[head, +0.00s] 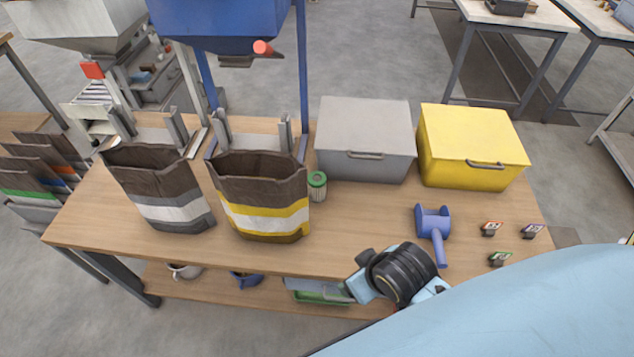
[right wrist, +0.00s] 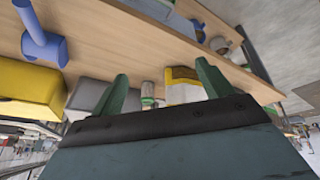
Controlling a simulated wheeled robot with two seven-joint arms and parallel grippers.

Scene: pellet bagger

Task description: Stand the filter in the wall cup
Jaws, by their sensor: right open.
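The filter (head: 317,186), a small upright cylinder with a green top and pale ribbed side, stands on the table just in front of the grey bin. It also shows in the right wrist view (right wrist: 148,95), beyond and between my fingers. My right gripper (right wrist: 160,86) is open and empty, its two green fingers spread apart and clear of the filter. In the head view my right arm comes in over the table's front right; its fingertips are not clear there. I cannot make out the wall cup in either view. My left gripper is not in view.
A grey lidded bin (head: 365,140) and a yellow one (head: 470,147) stand behind. A yellow-striped bag (head: 263,195) and a grey-striped bag (head: 160,190) stand left of the filter. A blue tool (head: 433,225) and small tags lie right. Table in front of the filter is clear.

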